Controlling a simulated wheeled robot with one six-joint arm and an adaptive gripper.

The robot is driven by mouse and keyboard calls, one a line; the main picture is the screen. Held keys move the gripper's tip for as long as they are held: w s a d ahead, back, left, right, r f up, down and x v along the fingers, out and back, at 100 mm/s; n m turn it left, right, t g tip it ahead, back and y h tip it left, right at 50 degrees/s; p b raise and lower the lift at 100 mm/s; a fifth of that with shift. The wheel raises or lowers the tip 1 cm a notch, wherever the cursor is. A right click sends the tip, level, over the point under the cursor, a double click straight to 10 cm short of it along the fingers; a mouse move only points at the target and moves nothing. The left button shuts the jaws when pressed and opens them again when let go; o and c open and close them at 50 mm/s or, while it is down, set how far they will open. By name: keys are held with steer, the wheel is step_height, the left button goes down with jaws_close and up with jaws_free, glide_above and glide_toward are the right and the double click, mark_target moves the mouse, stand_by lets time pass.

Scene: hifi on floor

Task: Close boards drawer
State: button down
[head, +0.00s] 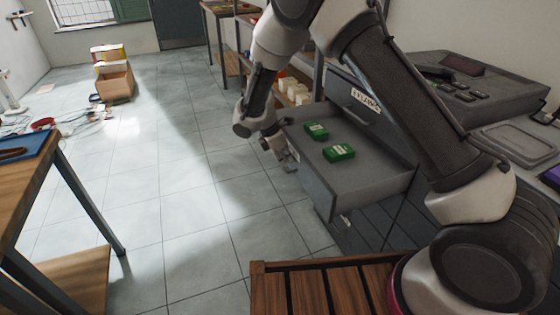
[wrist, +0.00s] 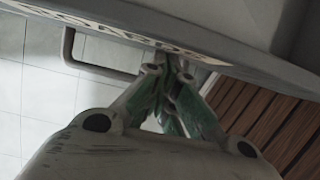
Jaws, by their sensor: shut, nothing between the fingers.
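The boards drawer (head: 375,189) stands pulled out of a grey cabinet, with two green boards (head: 339,153) lying inside it. My gripper (head: 289,163) is at the outer side of the drawer's front panel, near its far end. In the wrist view the shut, empty fingers (wrist: 170,65) point at the drawer front (wrist: 215,35), close to its partly hidden label. Whether the tips touch the panel I cannot tell. The drawer's bar handle (wrist: 100,70) is left of the fingers there.
A closed labelled drawer (head: 366,100) sits above the open one. A slatted wooden surface (head: 325,290) is at the front. A table with a blue mat (head: 22,150) stands at the left. The tiled floor (head: 180,200) between them is clear.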

steer(key=w+d, duration=0.2)
steer(key=d, duration=0.6)
steer(key=w+d, duration=0.3)
steer(key=d, duration=0.5)
steer(key=w+d, duration=0.3)
steer(key=d, duration=0.5)
steer(key=shift+d, duration=0.25)
